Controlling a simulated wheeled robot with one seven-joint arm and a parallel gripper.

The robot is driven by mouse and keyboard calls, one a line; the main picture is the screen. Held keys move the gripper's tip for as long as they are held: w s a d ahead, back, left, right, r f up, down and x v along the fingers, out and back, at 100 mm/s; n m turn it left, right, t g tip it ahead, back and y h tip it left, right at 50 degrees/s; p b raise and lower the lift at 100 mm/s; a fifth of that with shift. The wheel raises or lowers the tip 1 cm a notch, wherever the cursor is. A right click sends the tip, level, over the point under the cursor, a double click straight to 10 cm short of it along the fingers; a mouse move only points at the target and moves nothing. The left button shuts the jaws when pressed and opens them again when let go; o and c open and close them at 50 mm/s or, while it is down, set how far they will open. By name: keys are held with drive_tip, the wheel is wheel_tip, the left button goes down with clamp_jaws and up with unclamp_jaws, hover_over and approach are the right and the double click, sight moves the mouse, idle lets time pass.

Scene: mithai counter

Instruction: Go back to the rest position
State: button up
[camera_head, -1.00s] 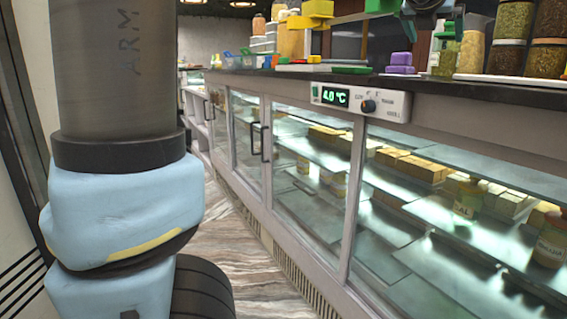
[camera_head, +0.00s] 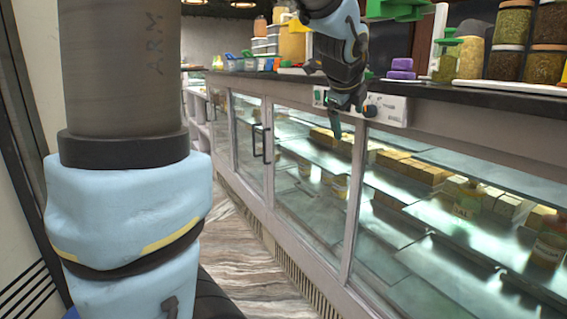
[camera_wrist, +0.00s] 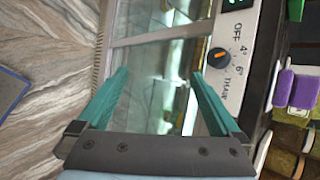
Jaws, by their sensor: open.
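My gripper (camera_head: 337,126) hangs pointing down in front of the display counter (camera_head: 440,125), at the level of its control panel (camera_head: 392,108). In the head view it covers most of the panel's temperature display. In the wrist view my gripper (camera_wrist: 160,75) shows its two teal fingers well apart, with nothing between them. The glass front (camera_wrist: 158,95) of the counter lies beyond the fingers. The panel's black knob (camera_wrist: 219,58) with an orange mark is just right of the right finger in that view.
Spice jars (camera_head: 512,28), a purple stack (camera_head: 401,70) and a green-lidded jar (camera_head: 447,60) stand on the dark countertop (camera_head: 480,92). Sweets boxes and jars sit behind the glass. The marbled floor (camera_head: 245,255) left of the counter is clear.

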drive_tip(key=s+a+f+n+g+y+p, duration=0.1)
drive_tip(key=s+a+f+n+g, duration=0.2)
drive_tip(key=s+a+f+n, duration=0.5)
drive_tip(key=s+a+f+n+g+y+p, duration=0.1)
drive_tip(key=s+a+f+n+g+y, duration=0.1)
drive_tip(key=s+a+f+n, duration=0.5)
drive_tip(key=a+f+n+g, duration=0.1)
drive_tip(key=a+f+n, duration=0.2)
drive_tip(key=a+n, duration=0.4)
drive_tip(key=shift+s+f+n+g, duration=0.3)
drive_tip(key=shift+s+n, duration=0.05)
drive_tip(key=shift+n, duration=1.75)
